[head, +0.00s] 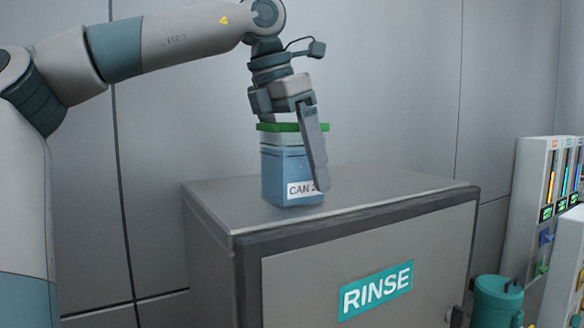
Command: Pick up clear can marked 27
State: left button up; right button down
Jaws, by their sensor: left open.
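The can (280,172) stands upright on the grey cabinet marked RINSE (215,195). It looks see-through, with blue contents, a clear band above and a green lid (270,127). Its white label reads "CAN 2"; a gripper finger hides what follows, so I cannot read the whole number. My left gripper (298,172) points down over the can and is open. I cannot tell whether the finger touches the can. My right gripper is out of view.
The cabinet top to the right of the can is clear. A panelled grey wall (400,90) stands behind. At the right edge are a white unit with coloured gauges (528,165) and a teal canister (497,300) on the lower right.

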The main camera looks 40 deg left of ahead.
aim_at(298, 144)
pick_arm(q)
jog(key=c, duration=1.7)
jog(key=shift+r, duration=0.15)
jog(key=shift+r+b, duration=0.5)
jog(key=shift+r, duration=0.2)
jog(key=shift+w+r+b, duration=0.1)
jog(key=shift+r+b, duration=0.35)
jog(key=shift+r, duration=0.5)
jog(key=w+d+r, duration=0.1)
jog(key=d+r, duration=0.6)
jog(key=d, duration=0.4)
jog(key=shift+w+d+r, duration=0.25)
jog(key=shift+d, duration=0.05)
jog(key=shift+a, duration=0.1)
